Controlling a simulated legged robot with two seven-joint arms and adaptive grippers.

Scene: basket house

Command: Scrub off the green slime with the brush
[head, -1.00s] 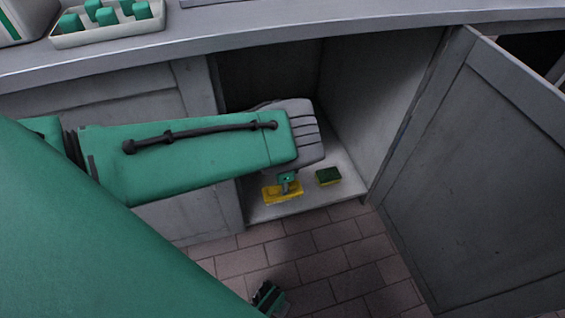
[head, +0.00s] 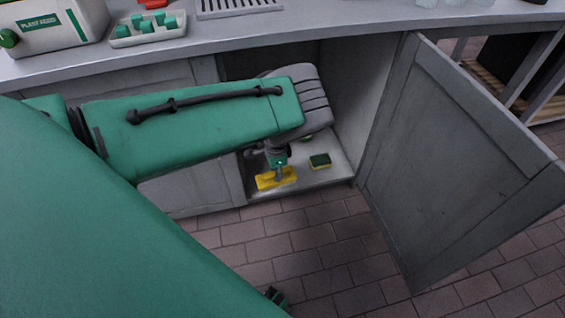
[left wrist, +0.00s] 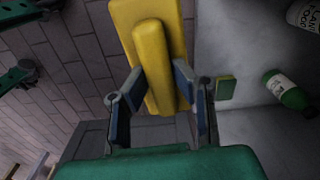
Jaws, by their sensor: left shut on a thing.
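My left gripper (head: 277,158) is shut on a yellow brush (head: 276,179) at the front edge of the open cabinet. In the left wrist view, the two fingers (left wrist: 160,100) stand on either side of the brush's raised yellow middle (left wrist: 153,60). I cannot tell whether the brush touches the cabinet floor. Only a small dark green piece, likely of my right gripper (head: 277,297), shows at the bottom of the head view; its jaws cannot be made out. I see no green slime in either view.
A green and yellow sponge (head: 320,161) lies on the cabinet floor (head: 335,175), right of the brush. In the left wrist view, a green bottle (left wrist: 288,92) and a white container (left wrist: 303,18) are inside. The cabinet door (head: 450,170) stands open at right. The brick floor (head: 330,240) is clear.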

